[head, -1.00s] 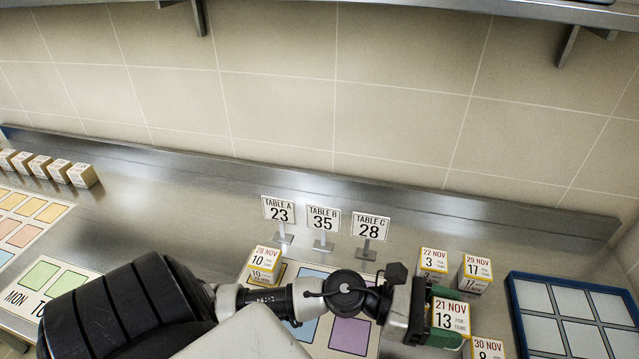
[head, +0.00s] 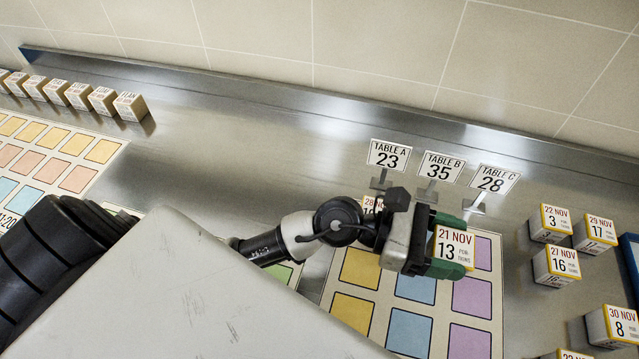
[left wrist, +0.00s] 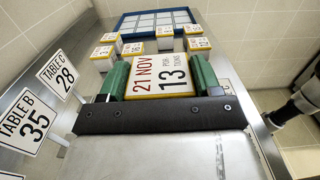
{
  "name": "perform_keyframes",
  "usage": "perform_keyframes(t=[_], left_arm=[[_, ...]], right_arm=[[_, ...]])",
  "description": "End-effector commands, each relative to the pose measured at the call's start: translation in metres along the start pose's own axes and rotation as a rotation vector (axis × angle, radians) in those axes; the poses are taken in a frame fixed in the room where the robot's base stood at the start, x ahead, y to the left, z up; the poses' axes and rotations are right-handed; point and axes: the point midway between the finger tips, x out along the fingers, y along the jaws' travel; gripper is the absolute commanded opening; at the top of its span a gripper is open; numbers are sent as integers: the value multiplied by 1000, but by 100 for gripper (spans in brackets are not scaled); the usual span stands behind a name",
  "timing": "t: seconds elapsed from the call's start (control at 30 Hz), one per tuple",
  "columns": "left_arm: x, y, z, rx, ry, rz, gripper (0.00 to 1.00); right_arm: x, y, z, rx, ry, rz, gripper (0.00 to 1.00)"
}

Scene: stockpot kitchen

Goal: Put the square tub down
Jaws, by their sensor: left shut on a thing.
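The square tub (head: 455,246) has a white and yellow body and a label reading 21 NOV, 13 portions. My left gripper (head: 432,250) is shut on it and holds it over the mat of coloured squares (head: 343,290). In the left wrist view the tub (left wrist: 160,76) sits between the two green fingers of the gripper (left wrist: 158,82). Its underside is hidden, so I cannot tell the exact gap to the mat. Another tub labelled 28 NOV (head: 371,206) is partly hidden behind my gripper. My right gripper is not in view.
Signs for Table A (head: 389,156), Table B (head: 441,166) and Table C (head: 494,180) stand behind the mat. Several dated tubs (head: 556,265) stand to the right, near a blue-edged tray (head: 632,258). Small labelled blocks (head: 102,100) line the back left. Bare steel lies between.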

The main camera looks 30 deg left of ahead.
Motion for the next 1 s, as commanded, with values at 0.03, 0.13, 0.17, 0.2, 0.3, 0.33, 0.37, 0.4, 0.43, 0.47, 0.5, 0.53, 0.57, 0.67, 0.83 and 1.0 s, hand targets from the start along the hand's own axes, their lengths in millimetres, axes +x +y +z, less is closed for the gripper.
perform_keyframes(t=[0.03, 0.13, 0.17, 0.2, 0.3, 0.33, 0.37, 0.4, 0.43, 0.47, 0.5, 0.53, 0.57, 0.67, 0.83, 1.0], left_arm=[[0, -1, -1, 1, 0, -3, 36], [-11, 0, -10, -2, 4, -3, 36], [-16, 0, -14, -1, 6, -3, 36], [-25, 0, -19, -1, 6, -2, 36], [-49, 1, -34, -5, 6, -1, 36], [-56, 2, -38, -7, 7, -1, 36], [-62, 2, -42, -7, 7, -2, 36], [-72, 2, -47, -4, 5, -1, 36], [-78, 3, -50, -5, 6, -1, 36], [-84, 3, -53, -5, 5, 0, 36], [-92, 3, -57, -4, 4, -2, 36], [-96, 4, -60, -4, 3, -1, 36], [-101, 4, -62, -3, 4, -1, 36], [-111, 5, -67, 0, 2, -3, 36], [-115, 5, -79, -2, 1, -2, 36], [-115, 5, -104, -2, 1, -2, 36]], right_arm=[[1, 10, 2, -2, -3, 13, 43], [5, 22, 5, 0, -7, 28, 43], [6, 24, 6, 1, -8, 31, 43], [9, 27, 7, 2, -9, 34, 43], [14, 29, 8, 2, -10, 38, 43], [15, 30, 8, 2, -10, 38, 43], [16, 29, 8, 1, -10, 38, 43], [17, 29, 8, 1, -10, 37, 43], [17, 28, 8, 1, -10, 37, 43], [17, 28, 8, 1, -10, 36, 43], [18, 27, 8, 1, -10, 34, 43], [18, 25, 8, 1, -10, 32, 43], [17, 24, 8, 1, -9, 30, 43], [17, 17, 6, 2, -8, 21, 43], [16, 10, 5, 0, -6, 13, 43], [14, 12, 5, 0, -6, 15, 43]])
